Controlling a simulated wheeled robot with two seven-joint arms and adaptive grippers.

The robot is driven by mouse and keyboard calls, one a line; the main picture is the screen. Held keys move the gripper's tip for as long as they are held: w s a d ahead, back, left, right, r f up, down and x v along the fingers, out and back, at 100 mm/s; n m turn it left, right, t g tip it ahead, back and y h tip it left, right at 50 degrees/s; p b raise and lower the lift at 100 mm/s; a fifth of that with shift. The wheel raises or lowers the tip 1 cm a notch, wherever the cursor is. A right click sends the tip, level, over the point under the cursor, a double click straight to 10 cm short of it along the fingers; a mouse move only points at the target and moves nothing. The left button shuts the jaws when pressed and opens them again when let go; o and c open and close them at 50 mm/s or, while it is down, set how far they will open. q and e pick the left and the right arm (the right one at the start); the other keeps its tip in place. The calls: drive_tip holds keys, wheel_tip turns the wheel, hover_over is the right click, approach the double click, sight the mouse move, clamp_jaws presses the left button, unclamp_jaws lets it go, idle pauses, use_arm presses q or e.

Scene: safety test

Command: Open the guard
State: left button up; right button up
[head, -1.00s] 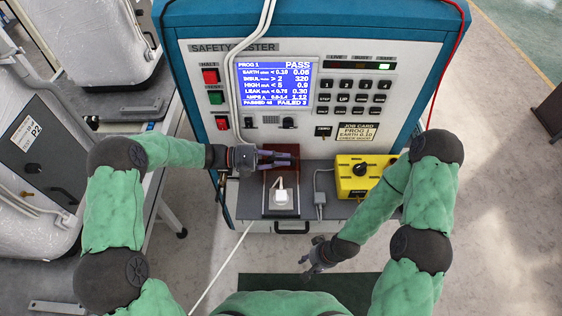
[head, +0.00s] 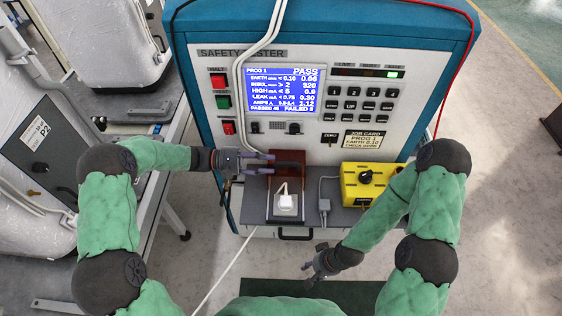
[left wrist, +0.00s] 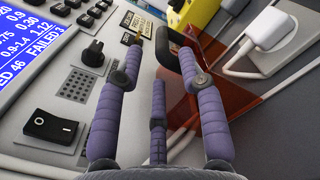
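The guard (head: 290,159) is a clear red-brown panel standing up at the back of the small socket bay, against the tester's face. It also shows in the left wrist view (left wrist: 213,82), with a black bar handle (left wrist: 168,48) at its edge. The white plug (head: 285,202) sits uncovered in front of it. My left gripper (head: 272,163) is open at the guard's left side. In the wrist view its fingers are spread, with the handle's end between the tips; contact cannot be told. My right gripper (head: 310,270) is open and empty, low in front of the bench.
The safety tester (head: 320,60) shows PASS on its blue screen (head: 283,90). A yellow box (head: 369,196) with a black knob stands right of the bay. Switches and knobs sit close above my left gripper. A grey cable connector (head: 323,206) lies between bay and box.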

use_arm(q)
drive_tip(key=shift+a, duration=2.8)
use_arm(e)
drive_tip(key=shift+s, duration=0.1)
